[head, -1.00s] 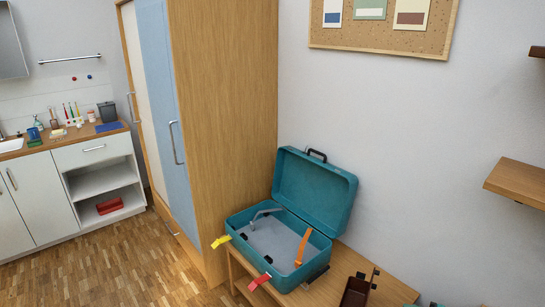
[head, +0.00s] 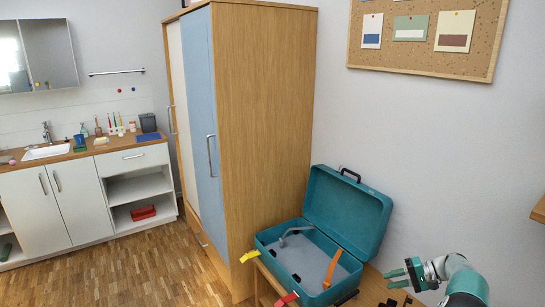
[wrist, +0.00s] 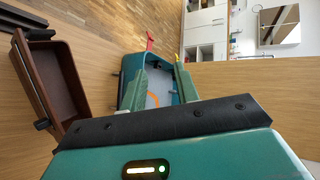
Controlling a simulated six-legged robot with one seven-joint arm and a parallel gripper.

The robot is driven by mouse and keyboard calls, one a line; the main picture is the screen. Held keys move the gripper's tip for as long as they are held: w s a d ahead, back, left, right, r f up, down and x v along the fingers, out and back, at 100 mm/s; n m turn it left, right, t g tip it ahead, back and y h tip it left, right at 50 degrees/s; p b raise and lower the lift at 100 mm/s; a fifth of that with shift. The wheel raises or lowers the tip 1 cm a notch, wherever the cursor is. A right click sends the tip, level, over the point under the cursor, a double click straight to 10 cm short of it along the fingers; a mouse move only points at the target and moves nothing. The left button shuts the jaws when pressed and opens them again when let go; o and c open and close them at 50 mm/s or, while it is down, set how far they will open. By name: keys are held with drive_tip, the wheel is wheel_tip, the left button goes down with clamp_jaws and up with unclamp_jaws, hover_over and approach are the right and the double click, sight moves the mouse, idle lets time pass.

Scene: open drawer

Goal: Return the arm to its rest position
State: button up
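My arm shows at the lower right of the head view, bent, with my gripper (head: 388,279) pointing left, just right of the open teal suitcase (head: 350,215). In the wrist view the two green fingers of my gripper (wrist: 160,72) stand apart with nothing between them. The suitcase (wrist: 128,72) shows beyond the fingers there, and they partly hide it.
The suitcase stands on a wooden table with straps hanging out. A brown open tray (wrist: 72,85) lies left in the wrist view. A tall wooden wardrobe (head: 265,130) stands behind the suitcase. A white counter (head: 75,200) stands far left, with clear parquet floor (head: 130,270) before it.

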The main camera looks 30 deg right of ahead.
drive_tip(key=w+a+r+n+g+h, duration=0.1)
drive_tip(key=w+a+r+n+g, duration=0.15)
drive_tip(key=w+a+r, duration=0.6)
drive_tip(key=w+a+r+n+g+h, duration=0.1)
drive_tip(key=a+r+g+h, duration=0.1)
drive_tip(key=a+r, duration=0.75)
drive_tip(key=w+a+r+n+g+h, duration=0.15)
drive_tip(key=a+r, duration=0.45)
drive_tip(key=a, duration=0.7)
drive_tip(key=s+a+r+n+t+h, duration=0.1)
drive_tip(key=s+a+r+h, duration=0.25)
drive_tip(key=s+a, duration=0.55)
drive_tip(key=s+a+r+n+t+h, duration=0.15)
drive_tip(key=s+a+r, duration=0.35)
drive_tip(key=a, duration=0.7)
drive_tip(key=s+a+f+n+t, duration=0.1)
drive_tip(key=s+a+f, duration=0.2)
drive_tip(key=s, duration=0.6)
drive_tip(key=shift+a+f, duration=0.2)
drive_tip(key=shift+f, duration=0.1)
drive_tip(key=shift+s+n+h, duration=0.2)
drive_tip(key=shift+n+h, duration=0.05)
